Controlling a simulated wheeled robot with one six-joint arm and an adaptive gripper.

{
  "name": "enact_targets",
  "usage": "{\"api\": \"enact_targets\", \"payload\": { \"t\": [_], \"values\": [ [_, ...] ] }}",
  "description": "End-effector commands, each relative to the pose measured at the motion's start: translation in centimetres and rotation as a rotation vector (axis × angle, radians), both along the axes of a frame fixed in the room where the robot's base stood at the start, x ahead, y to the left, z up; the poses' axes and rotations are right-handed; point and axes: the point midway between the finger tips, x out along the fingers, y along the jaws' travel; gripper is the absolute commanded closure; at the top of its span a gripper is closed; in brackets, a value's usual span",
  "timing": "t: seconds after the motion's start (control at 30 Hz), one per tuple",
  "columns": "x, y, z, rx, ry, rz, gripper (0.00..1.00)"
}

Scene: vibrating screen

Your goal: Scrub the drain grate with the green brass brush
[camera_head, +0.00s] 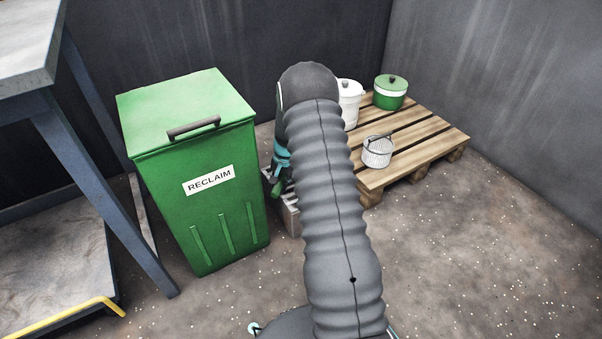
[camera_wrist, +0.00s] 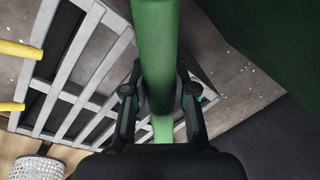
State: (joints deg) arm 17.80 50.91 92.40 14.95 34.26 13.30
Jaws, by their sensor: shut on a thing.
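The green brush (camera_wrist: 154,35) runs up and down through the middle of the wrist view, its long green body between my fingers. Its bristles cannot be made out. My gripper (camera_wrist: 159,78) is shut on it. The grate (camera_wrist: 68,97), a grey frame with several bars and dark slots, lies behind the brush on the left side of the wrist view. I cannot tell whether the brush touches it. In the head view my gripper (camera_head: 279,180) points down beside the green bin, and my arm hides most of the area around it.
A green RECLAIM bin (camera_head: 190,150) stands close on the left. A wooden pallet (camera_head: 425,150) on the right carries a white bucket (camera_head: 349,103), a green pot (camera_head: 390,93) and a perforated basket (camera_head: 377,152). A steel table (camera_head: 28,60) is far left. Floor at right front is clear.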

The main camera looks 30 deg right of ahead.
Motion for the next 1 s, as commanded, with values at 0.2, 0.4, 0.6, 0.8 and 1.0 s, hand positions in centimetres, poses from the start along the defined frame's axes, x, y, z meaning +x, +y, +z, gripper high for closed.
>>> {"api": "enact_targets", "payload": {
  "t": [0.2,0.4,0.6,0.8,1.0],
  "values": [
    [0.03,-0.04,0.06,0.000,-0.001,0.000,0.63],
    [0.02,-0.06,0.07,0.000,-0.001,-0.001,0.63],
    [0.01,-0.07,0.28,-0.001,-0.001,-0.001,0.63],
    [0.00,-0.07,0.61,0.000,0.000,-0.001,0.63],
    [-0.01,-0.07,0.75,0.000,0.000,-0.001,0.63]
  ]
}}
